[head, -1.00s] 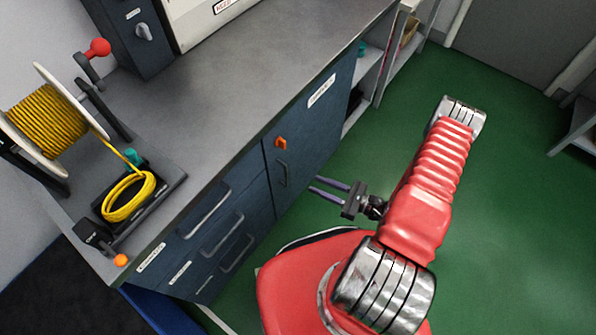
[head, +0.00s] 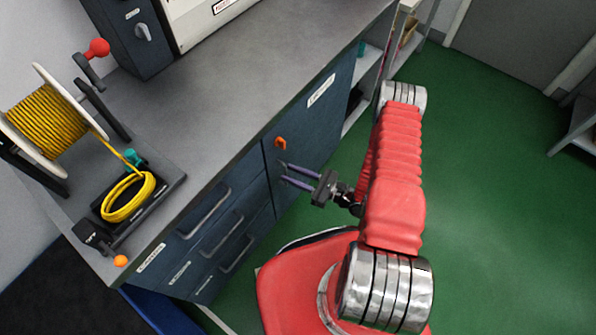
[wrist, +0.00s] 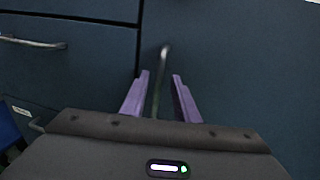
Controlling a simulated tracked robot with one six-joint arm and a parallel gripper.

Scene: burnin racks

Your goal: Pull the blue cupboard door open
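The blue cupboard door (head: 318,122) is the dark blue panel under the grey worktop, right of the drawers. It looks shut, flush with the front. An orange piece (head: 280,143) sits near its top left corner. My gripper (head: 283,173) is at the door's left side, fingers pointing at it. In the wrist view the door (wrist: 240,60) fills the right side. Its metal bar handle (wrist: 161,75) stands between my two purple fingers (wrist: 161,82), with a gap visible on each side. The fingers are open. In the head view the fingers hide most of the handle.
Drawers (head: 215,230) with bar handles lie left of the door. The worktop (head: 230,95) carries a yellow cable reel (head: 45,122) and a black tray with coiled yellow cable (head: 128,197). Open shelves (head: 372,75) stand beyond the door. Green floor (head: 480,200) to the right is clear.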

